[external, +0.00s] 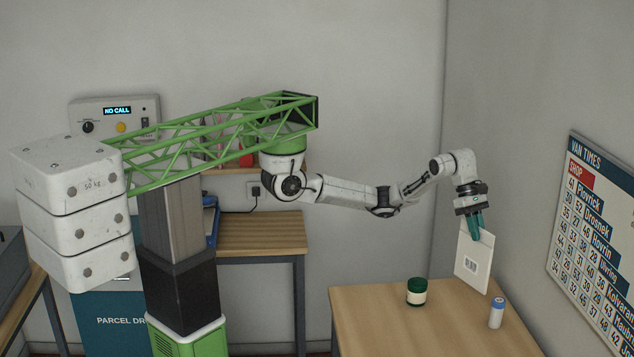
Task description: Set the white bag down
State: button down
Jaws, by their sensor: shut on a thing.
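The white bag (472,262) is a flat, pale packet with a barcode label on its face. It hangs nearly upright, slightly tilted, from my gripper (477,232) over the right part of the wooden counter (385,322). My gripper has teal fingers and is shut on the bag's top edge. The bag's lower edge is close to the counter top; I cannot tell whether it touches.
A dark jar with a green lid and cream label (417,291) stands on the counter left of the bag. A small white bottle with a blue cap (497,312) stands to the right, near the bag's lower corner. The counter's front left is clear. A timetable board (598,235) hangs on the right wall.

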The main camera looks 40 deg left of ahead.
jog(key=shift+w+d+f, duration=0.15)
jog(key=shift+f, duration=0.6)
jog(key=shift+w+d+f, duration=0.15)
jog(key=shift+w+f, duration=0.05)
jog(key=shift+f, duration=0.55)
jog(key=shift+w+d+f, duration=0.15)
jog(key=shift+f, duration=0.7)
jog(key=c, duration=1.2)
grip_release()
jog(key=v, duration=1.2)
jog(key=shift+s, duration=0.15)
